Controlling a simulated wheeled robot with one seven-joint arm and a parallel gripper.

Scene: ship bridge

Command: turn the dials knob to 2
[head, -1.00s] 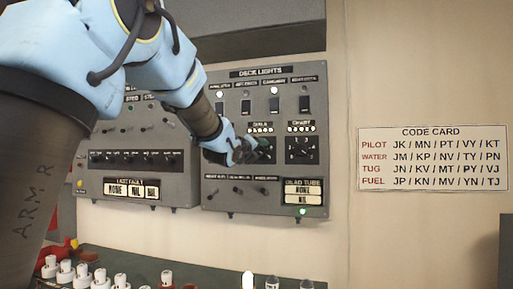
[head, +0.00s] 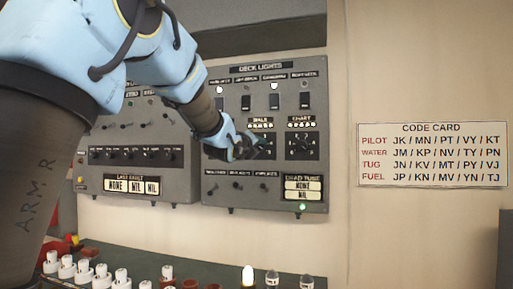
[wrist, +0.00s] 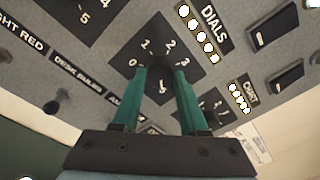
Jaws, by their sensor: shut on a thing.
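The dials knob (wrist: 160,74) is a dark knob on a black square plate with white numbers, under the DIALS label (wrist: 212,28) in the wrist view. My gripper (wrist: 161,70) has its two green fingers on either side of the knob and is shut on it. The 2 (wrist: 170,45) shows above the fingertips, between the 1 and the 3. The knob's pointer direction cannot be made out. In the head view my gripper (head: 245,148) is at the dials plate (head: 264,141) and covers most of it.
The chart knob (head: 302,146) is close on the right. Toggle switches (head: 236,186) lie below and rocker switches (head: 274,102) above. A code card (head: 433,155) hangs on the wall to the right. White-capped parts (head: 95,273) stand along the bottom edge.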

